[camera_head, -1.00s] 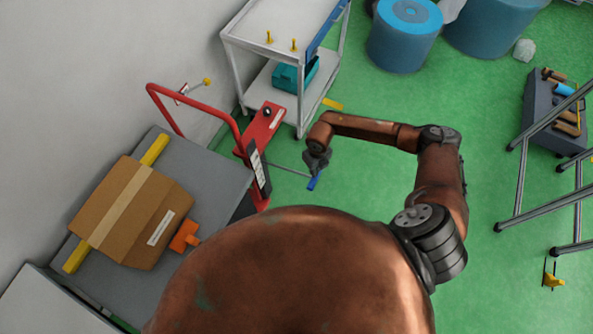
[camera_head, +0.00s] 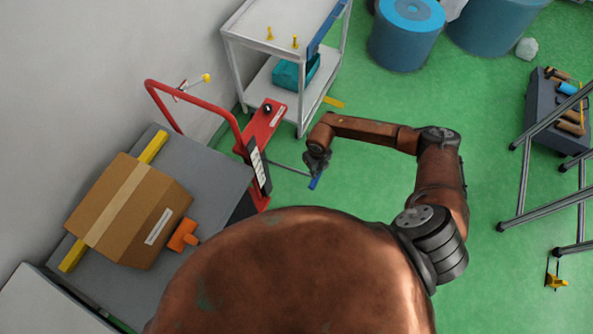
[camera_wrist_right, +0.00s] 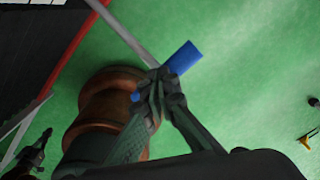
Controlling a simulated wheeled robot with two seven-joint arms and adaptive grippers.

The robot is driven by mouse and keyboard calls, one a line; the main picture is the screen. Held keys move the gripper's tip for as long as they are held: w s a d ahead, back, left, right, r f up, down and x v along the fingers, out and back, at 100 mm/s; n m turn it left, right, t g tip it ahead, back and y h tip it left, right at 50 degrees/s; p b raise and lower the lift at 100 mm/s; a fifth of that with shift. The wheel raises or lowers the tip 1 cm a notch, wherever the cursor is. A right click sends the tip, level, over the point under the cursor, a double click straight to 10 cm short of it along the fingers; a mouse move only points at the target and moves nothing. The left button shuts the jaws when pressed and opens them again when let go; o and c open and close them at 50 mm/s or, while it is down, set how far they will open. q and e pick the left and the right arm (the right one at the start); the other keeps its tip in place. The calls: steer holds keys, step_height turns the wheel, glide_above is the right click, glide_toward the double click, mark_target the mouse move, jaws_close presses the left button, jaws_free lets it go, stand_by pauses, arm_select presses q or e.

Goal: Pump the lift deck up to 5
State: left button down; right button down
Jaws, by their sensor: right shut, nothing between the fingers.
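The lift deck (camera_head: 218,172) is a grey platform at the left in the head view. A cardboard box (camera_head: 122,205) lies on it over a yellow bar. Its red frame (camera_head: 265,128) carries a scale strip (camera_head: 260,172); its figures are too small to read. A thin grey lever (camera_head: 290,168) runs from the frame to a blue grip (camera_head: 314,184). My right gripper (camera_head: 316,170) is shut at this grip. In the right wrist view, the blue grip (camera_wrist_right: 183,57) passes by the fingers (camera_wrist_right: 160,92); they hide part of it, and contact is unclear.
A white cart (camera_head: 232,37) with a teal case stands behind the deck. Blue drums (camera_head: 404,42) are at the back. A dark tool tray (camera_head: 545,115) and metal legs (camera_head: 522,175) stand at the right.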

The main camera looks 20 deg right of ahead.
step_height(320, 180, down, 12)
steer(key=b, duration=0.7)
steer(key=shift+w+a+b, duration=0.2)
steer(key=shift+b, duration=0.15)
stand_by(0.5)
steer(key=r+p, duration=0.4)
steer(key=r, duration=0.1)
steer(key=r+p, duration=0.4)
steer(key=r, duration=0.1)
steer(key=r+p, duration=0.3)
steer(key=r, duration=0.1)
steer(key=shift+s+d+r+p, duration=0.3)
steer(key=shift+r+p, duration=0.1)
steer(key=shift+f, duration=0.1)
stand_by(0.4)
